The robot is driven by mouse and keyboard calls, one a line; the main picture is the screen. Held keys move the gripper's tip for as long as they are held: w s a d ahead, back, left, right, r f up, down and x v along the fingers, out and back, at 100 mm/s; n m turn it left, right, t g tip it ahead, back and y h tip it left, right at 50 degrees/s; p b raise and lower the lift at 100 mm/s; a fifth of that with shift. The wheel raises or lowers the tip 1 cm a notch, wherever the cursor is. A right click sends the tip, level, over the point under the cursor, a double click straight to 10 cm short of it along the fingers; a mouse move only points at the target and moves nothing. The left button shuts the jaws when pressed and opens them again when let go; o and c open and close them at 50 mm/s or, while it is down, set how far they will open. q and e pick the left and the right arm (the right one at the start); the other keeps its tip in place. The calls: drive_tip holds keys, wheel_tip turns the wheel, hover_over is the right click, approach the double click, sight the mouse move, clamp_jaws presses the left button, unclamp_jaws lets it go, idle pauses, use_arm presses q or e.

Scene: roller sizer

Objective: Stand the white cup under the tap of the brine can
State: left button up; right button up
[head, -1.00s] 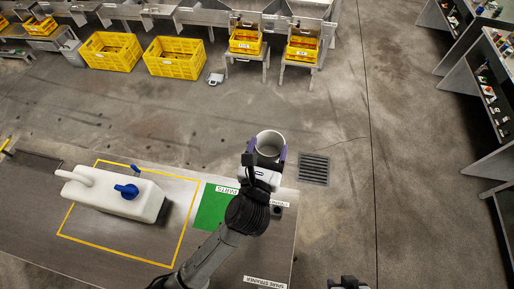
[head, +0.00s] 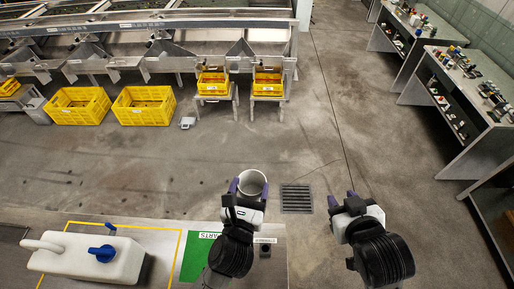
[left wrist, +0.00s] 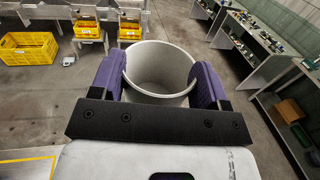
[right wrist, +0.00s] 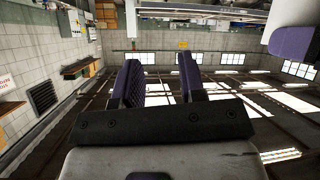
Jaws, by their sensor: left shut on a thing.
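My left gripper (head: 252,190) is shut on the white cup (head: 252,178). In the left wrist view the cup (left wrist: 160,72) is between the two purple fingers, open end up, and looks empty. In the head view it shows against the floor past the bench's far edge. The white brine can (head: 75,262) lies at the lower left, with a blue cap (head: 102,253) and a small blue tap (head: 110,228) at its far side. The cup is well to the right of the tap. My right gripper (head: 341,199) is open and empty, to the right of the cup.
The bench carries a yellow outline (head: 178,255) around the can and a green patch (head: 197,255) between can and left arm. A floor drain (head: 296,198) lies beyond the bench. Yellow crates (head: 143,107) and side benches (head: 462,100) stand farther off.

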drive_tip(key=w+a+r+n+t+y, duration=0.15)
drive_tip(key=a+r, duration=0.25)
drive_tip(key=r, duration=0.6)
drive_tip(key=w+a+r+n+t, duration=0.2)
drive_tip(key=w+a+r+t, duration=0.15)
drive_tip(key=r, duration=0.55)
drive_tip(key=w+a+r+n+t, duration=0.2)
drive_tip(key=a+r, duration=0.2)
drive_tip(key=r, duration=0.6)
drive_tip(key=s+a+r+n+t+y, duration=0.3)
drive_tip(key=s+a+r+n+y, duration=0.1)
drive_tip(key=a+r+n+y, duration=1.15)
drive_tip(key=a+f+n+g+y, duration=0.4)
drive_tip(key=a+n+g+y, duration=0.2)
drive_tip(key=n+g, duration=0.8)
drive_tip(key=n+g+h, duration=0.8)
drive_tip(key=h, duration=1.6)
hover_over(256, 190)
wheel_tip(256, 190, down, 45)
drive_tip(key=shift+r, duration=0.1)
